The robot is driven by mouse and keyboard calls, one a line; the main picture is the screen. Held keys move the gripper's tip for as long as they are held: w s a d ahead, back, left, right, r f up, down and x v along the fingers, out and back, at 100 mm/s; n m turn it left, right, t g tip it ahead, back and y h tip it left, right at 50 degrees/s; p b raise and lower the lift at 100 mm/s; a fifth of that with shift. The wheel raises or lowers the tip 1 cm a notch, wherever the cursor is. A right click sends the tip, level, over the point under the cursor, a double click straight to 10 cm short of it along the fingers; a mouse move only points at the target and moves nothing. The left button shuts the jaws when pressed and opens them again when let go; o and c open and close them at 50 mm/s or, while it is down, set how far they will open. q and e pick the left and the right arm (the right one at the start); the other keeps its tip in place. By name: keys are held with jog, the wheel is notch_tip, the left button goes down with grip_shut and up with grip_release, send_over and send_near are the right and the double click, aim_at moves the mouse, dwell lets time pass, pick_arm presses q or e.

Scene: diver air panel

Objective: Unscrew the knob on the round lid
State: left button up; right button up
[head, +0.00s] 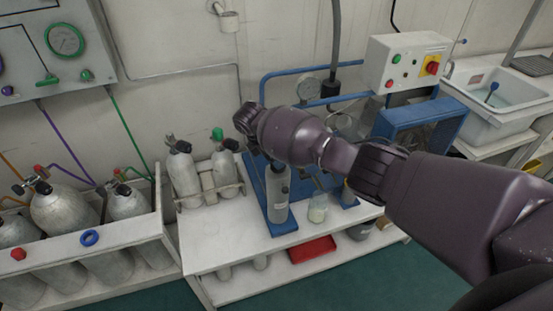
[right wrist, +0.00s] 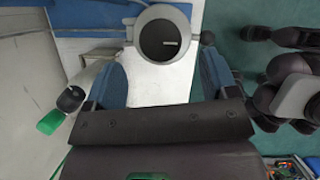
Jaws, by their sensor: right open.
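In the right wrist view a round dark knob (right wrist: 168,41) with a short pale mark on top sits within a light grey round lid (right wrist: 160,9). My right gripper (right wrist: 163,64) is open. I cannot tell the height gap to the knob. In the head view a grey upright cylinder (head: 277,192) stands on the blue base below my right wrist. My left gripper is not in view.
Grey air cylinders stand left on the white bench (head: 222,245), one with a green valve knob (head: 217,133). A glass jar (head: 318,207) is right of the grey cylinder, with a red tray (head: 312,249) below. A control box (head: 407,62) stands behind. A green handle (right wrist: 51,121) lies left of my fingers.

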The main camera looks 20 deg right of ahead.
jog(key=v, duration=0.5)
jog(key=shift+a+r+p, duration=0.15)
jog(key=shift+r+p, duration=0.15)
jog(key=shift+p, duration=0.05)
